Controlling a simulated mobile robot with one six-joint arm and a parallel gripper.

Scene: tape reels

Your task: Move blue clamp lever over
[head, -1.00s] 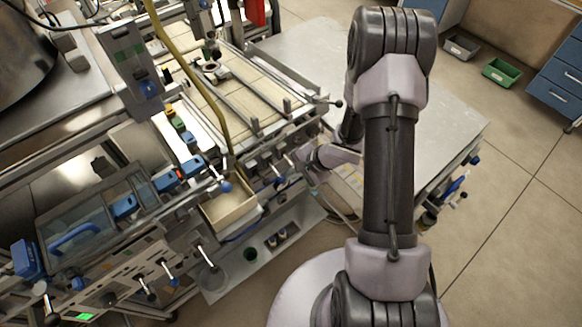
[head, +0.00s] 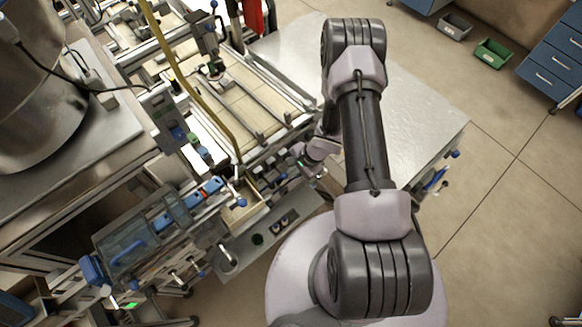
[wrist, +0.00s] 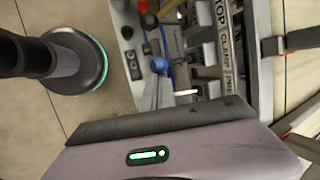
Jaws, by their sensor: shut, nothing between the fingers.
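In the wrist view a blue ball knob (wrist: 158,65) tops a lever beside a panel of metal brackets, along a rail lettered with "CLAMP". I cannot tell for sure that it is the blue clamp lever. In the head view a blue-knobbed lever (head: 240,203) stands at the machine's front edge, left of my gripper. My gripper (head: 314,171) is small and partly hidden by my arm there, close to the machine front. It is shut and empty. Its mauve body with a green light fills the lower wrist view, just below the knob, and its fingertips do not show clearly.
In the head view, several other levers line the machine front. A grey-topped table (head: 415,100) is behind my arm. Green (head: 493,53) and grey (head: 455,26) bins lie on the floor. Open floor is at right.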

